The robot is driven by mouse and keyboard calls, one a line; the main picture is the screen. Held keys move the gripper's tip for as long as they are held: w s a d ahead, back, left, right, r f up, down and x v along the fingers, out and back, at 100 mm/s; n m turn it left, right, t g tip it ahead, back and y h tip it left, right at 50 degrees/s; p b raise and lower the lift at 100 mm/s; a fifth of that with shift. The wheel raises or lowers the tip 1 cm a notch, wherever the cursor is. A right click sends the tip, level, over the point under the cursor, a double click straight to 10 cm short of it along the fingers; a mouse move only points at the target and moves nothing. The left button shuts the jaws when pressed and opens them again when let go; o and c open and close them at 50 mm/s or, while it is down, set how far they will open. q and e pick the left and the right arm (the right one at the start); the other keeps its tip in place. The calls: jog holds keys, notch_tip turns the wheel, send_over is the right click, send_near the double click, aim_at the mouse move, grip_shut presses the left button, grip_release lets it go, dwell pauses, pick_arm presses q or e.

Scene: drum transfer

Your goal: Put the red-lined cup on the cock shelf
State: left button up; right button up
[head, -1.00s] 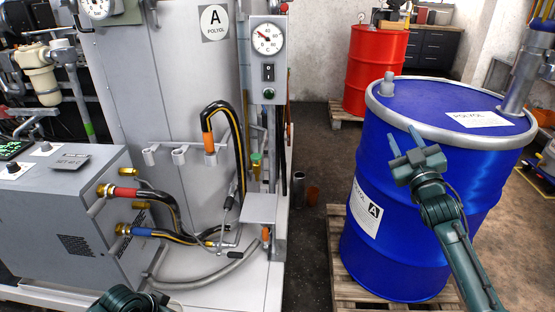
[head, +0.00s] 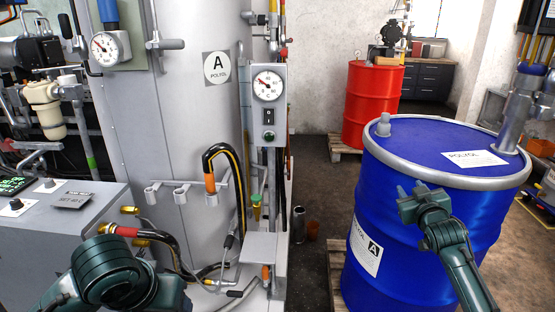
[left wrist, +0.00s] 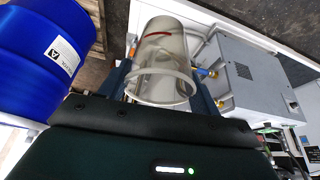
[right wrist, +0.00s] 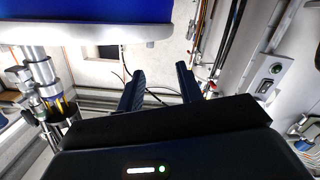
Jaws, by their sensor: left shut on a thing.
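The clear cup with a red line (left wrist: 161,75) shows in the left wrist view, between the fingers of my left gripper (left wrist: 160,88). The gripper is shut on it. In the head view only my left arm shows at the bottom left; its fingers and the cup are out of sight there. A small flat grey shelf (head: 262,247), which looks like the cock shelf, juts out below the dial panel and is bare. My right gripper (head: 411,190) is in front of the blue drum. Its fingers (right wrist: 159,87) stand apart and empty in the right wrist view.
The blue drum (head: 385,205) stands on a pallet at the right. A grey machine box (head: 45,240) with hoses is at the left. A red drum (head: 372,95) stands behind.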

jog(key=s+a+f+n+g+y, duration=0.1)
jog(key=s+a+f+g+y, duration=0.1)
jog(key=s+a+f, duration=0.55)
jog(key=s+a+f+g+y, duration=0.1)
jog(key=s+a+f, duration=0.3)
jog(key=s+f, duration=0.65)
jog(key=s+a+f+g, duration=0.1)
jog(key=s+a+f, duration=0.1)
jog(key=s, duration=0.4)
jog(key=s+a+f+g+y, duration=0.1)
jog(key=s+a+f, duration=0.1)
jog(key=s, duration=0.5)
jog(key=s+a+f+g, duration=0.1)
jog(key=s+a, duration=0.3)
jog(key=s, duration=0.3)
jog(key=shift+s+a+f+m+y, duration=0.2)
jog(key=shift+a+f+m+y, duration=0.1)
jog(key=shift+f+m+y, duration=0.1)
